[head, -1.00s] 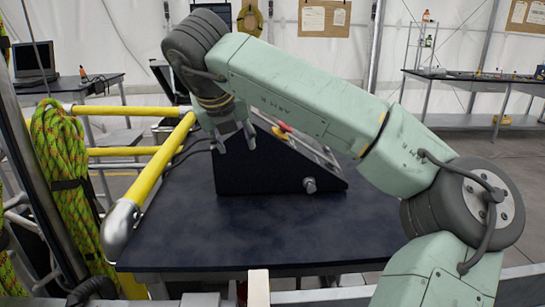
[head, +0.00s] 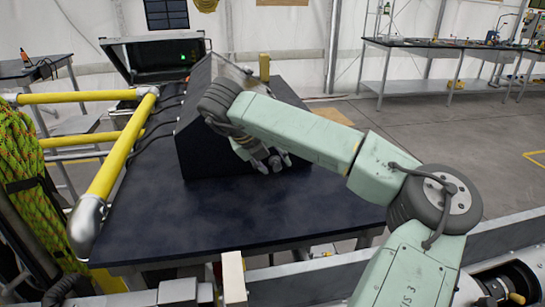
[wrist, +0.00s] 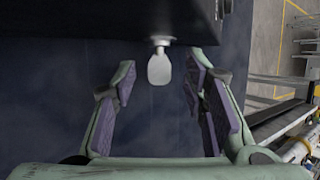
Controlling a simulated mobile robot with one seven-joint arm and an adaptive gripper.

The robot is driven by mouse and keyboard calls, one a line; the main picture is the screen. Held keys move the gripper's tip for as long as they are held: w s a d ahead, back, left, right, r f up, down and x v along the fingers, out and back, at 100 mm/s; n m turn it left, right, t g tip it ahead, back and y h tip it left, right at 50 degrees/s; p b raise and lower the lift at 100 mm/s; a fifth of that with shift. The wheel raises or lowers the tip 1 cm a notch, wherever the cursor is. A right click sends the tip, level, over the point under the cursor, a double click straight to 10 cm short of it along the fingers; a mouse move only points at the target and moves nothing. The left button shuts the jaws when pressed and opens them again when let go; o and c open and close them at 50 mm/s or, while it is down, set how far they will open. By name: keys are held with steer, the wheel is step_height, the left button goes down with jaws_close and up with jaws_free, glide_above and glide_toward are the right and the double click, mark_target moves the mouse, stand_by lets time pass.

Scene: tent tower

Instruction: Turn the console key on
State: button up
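The black console (head: 200,150) stands on the dark table with its sloped top partly hidden by my arm. In the wrist view the console's dark face (wrist: 90,18) fills the top, and the pale key (wrist: 159,70) sticks out of it, its flat bow pointing toward my gripper. My gripper (wrist: 158,88) is open, with a purple-padded finger on each side of the key and a gap on both sides. In the head view my gripper (head: 268,163) is at the console's near lower side, where it hides the key.
The dark tabletop (head: 230,220) is clear in front of the console. A yellow rail (head: 115,165) and coiled green rope (head: 28,160) are on the left. An open case with a screen (head: 160,60) stands behind. Workbenches (head: 440,50) are at the back right.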

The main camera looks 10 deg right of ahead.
steer(key=shift+w+d+f, duration=0.1)
steer(key=shift+f, duration=0.15)
steer(key=shift+c, duration=0.5)
jaws_close()
